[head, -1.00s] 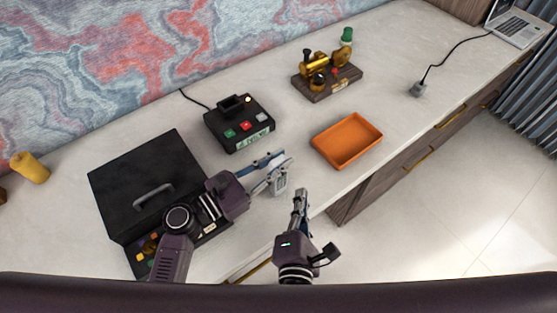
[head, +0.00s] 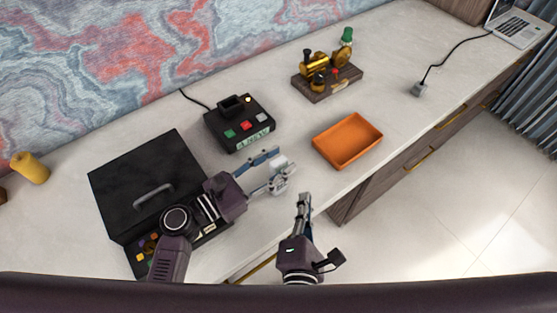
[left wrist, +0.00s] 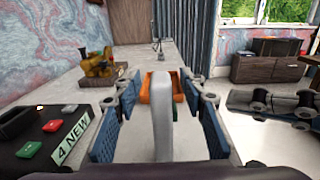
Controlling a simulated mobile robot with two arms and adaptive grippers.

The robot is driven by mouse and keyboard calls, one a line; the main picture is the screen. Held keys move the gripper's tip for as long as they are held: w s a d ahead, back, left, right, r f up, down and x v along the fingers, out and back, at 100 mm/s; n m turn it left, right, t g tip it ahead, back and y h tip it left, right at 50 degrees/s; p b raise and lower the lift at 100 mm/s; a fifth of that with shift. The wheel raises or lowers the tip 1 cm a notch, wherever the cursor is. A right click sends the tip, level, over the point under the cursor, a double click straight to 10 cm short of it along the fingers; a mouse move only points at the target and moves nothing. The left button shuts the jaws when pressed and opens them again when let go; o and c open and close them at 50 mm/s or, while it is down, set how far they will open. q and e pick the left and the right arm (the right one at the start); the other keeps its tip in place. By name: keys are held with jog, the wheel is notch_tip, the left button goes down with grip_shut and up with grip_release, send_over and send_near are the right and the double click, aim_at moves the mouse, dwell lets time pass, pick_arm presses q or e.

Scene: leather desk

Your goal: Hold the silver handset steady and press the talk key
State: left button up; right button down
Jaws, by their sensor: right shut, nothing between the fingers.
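The silver handset (head: 279,161) is a small pale shape at my left gripper's fingers in the head view. In the left wrist view it stands upright (left wrist: 161,115) between the blue finger pads, with a gap visible on each side. My left gripper (head: 272,170) is open around it, above the desk. I see its narrow side in the wrist view; the talk key is not visible. My right gripper (head: 304,198) is shut and empty, below the handset in the head view, near the desk's front edge. Its parts also show at the right in the wrist view (left wrist: 280,105).
A black answering machine (head: 239,122) with colored keys and a "4 NEW" display stands behind the left gripper. An orange tray (head: 347,141) lies to the right. A black case (head: 147,187) lies left, under the left arm. A brass device (head: 322,76) stands farther back.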

pick_arm(q)
jog(key=v, duration=1.1)
jog(key=shift+s+a, duration=0.2)
